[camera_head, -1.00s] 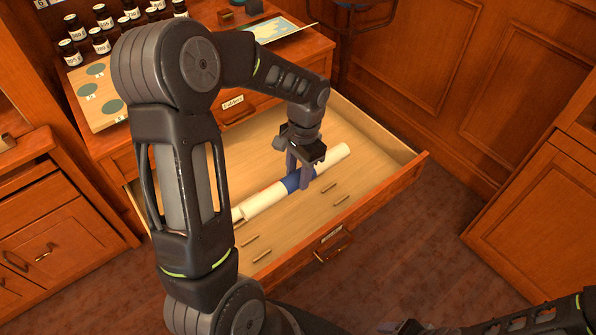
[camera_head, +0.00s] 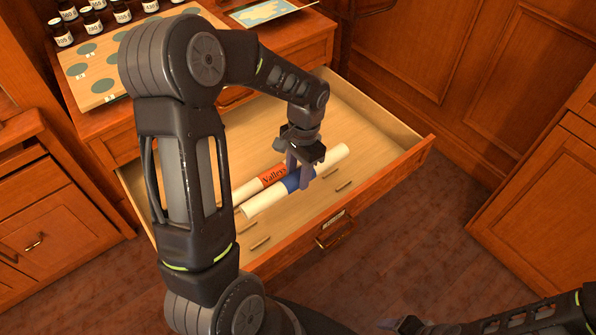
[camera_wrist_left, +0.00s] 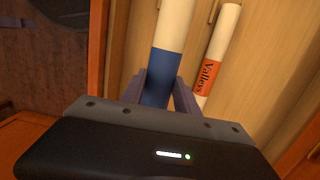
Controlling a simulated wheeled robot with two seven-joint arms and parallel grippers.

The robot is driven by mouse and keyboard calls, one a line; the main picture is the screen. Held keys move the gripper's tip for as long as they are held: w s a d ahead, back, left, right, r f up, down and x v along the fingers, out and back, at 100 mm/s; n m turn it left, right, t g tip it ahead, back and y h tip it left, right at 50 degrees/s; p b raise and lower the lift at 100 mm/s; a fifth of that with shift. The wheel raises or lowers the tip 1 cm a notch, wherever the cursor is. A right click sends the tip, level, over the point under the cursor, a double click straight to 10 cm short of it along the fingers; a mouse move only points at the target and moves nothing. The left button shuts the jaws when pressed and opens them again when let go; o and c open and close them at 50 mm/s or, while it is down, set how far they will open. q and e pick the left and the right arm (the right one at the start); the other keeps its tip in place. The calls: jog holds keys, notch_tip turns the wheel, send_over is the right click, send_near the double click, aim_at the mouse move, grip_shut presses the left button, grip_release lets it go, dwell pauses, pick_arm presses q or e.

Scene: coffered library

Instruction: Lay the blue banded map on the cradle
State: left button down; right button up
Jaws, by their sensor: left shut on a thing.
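The blue banded map (camera_head: 293,180) is a white roll with a blue band at its middle. My left gripper (camera_head: 300,172) is shut on it at the band. In the head view it is over the open drawer (camera_head: 390,180), tilted up to the right; its height above the drawer floor is hard to judge. In the left wrist view the blue band (camera_wrist_left: 163,75) sits between the fingers (camera_wrist_left: 160,95). My right gripper (camera_head: 405,325) is a dark shape at the bottom edge, its jaws unclear. I cannot make out the cradle.
A roll with an orange "Valleys" label (camera_head: 273,174) lies in the drawer behind the held map. Small wooden pegs (camera_head: 344,186) stick up from the drawer floor. Labelled bottles (camera_head: 92,20) and a flat map sheet (camera_head: 268,12) are on the desk. Bare floor (camera_head: 400,240) lies in front.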

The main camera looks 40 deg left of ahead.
pick_arm(q)
jog(key=shift+f+b, duration=3.45)
jog(key=shift+f, duration=1.7)
jog(key=shift+f+b, duration=0.4)
jog(key=shift+f, duration=0.25)
jog(key=c, duration=0.8)
grip_release()
jog(key=shift+c, duration=0.2)
jog(key=shift+w+r+p, duration=0.25)
jog(key=shift+r+p, duration=0.15)
jog(key=shift+r, duration=1.55)
jog(key=shift+w+r+p, duration=0.2)
jog(key=shift+r+p, duration=0.15)
jog(key=shift+r, duration=1.6)
